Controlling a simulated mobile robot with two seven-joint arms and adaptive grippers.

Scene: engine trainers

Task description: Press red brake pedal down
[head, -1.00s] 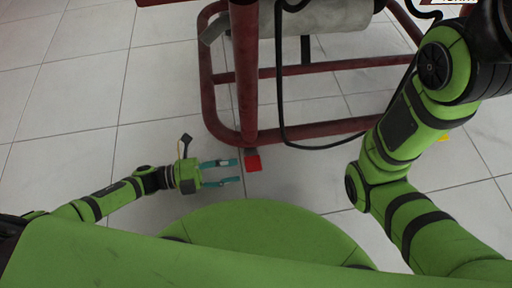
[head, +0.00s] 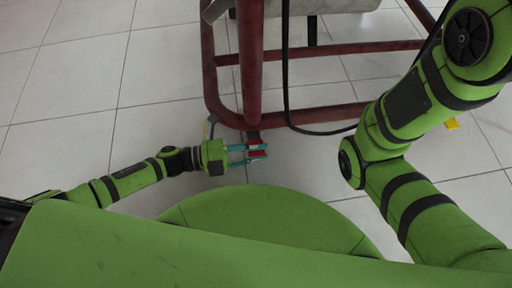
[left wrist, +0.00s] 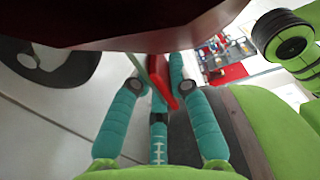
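The red brake pedal (head: 257,154) is a small red pad low at the front of the dark red engine stand. My left gripper (head: 262,151) reaches it from the left, with its two teal fingers on either side of the pad. In the left wrist view, the red pedal (left wrist: 163,88) shows between the fingers of the left gripper (left wrist: 158,62), with a gap between the tips. Whether a finger touches the pedal I cannot tell. The right gripper is out of view; only my right arm shows at the right.
The dark red stand frame (head: 252,70) rises just above the pedal, and a black cable (head: 286,80) hangs beside it. The tiled floor at left is clear.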

